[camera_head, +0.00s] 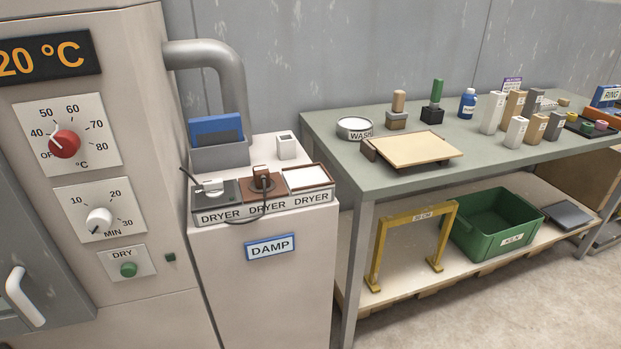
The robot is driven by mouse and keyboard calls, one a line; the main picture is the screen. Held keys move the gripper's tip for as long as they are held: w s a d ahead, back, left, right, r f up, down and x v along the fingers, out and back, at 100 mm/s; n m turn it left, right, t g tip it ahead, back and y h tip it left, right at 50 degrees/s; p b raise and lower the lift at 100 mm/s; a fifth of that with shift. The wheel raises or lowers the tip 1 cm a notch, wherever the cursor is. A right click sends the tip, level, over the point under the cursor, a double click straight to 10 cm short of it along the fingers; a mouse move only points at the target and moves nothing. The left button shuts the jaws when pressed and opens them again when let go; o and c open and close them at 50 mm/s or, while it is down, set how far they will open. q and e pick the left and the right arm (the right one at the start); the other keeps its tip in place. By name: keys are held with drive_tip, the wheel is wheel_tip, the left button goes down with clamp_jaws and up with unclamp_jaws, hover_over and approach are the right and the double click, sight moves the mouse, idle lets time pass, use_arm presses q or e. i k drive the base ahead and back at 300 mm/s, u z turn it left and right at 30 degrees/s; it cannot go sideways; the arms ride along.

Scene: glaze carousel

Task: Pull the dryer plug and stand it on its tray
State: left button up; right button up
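A row of three small trays, each with a DRYER label, lies on the white cabinet marked DAMP. The left tray (202,205) is grey and bears a pale round piece (212,187) with a thin dark lead beside it. The middle tray (275,200) is brown. The right tray (318,189) has a brown rim and a white inside and looks empty. I cannot tell whether the brown piece sits in a socket. Neither gripper is in view.
A small white block (286,147) and a grey holder (220,156) with a blue item stand behind the trays. The kiln-like machine (140,220) with dials rises close on the left. A green-topped table (330,133) with blocks and stamps stands on the right.

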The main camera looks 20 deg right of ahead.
sight(261, 172)
drive_tip(key=z, duration=1.65)
drive_tip(key=i, duration=0.8)
drive_tip(key=u, duration=2.5)
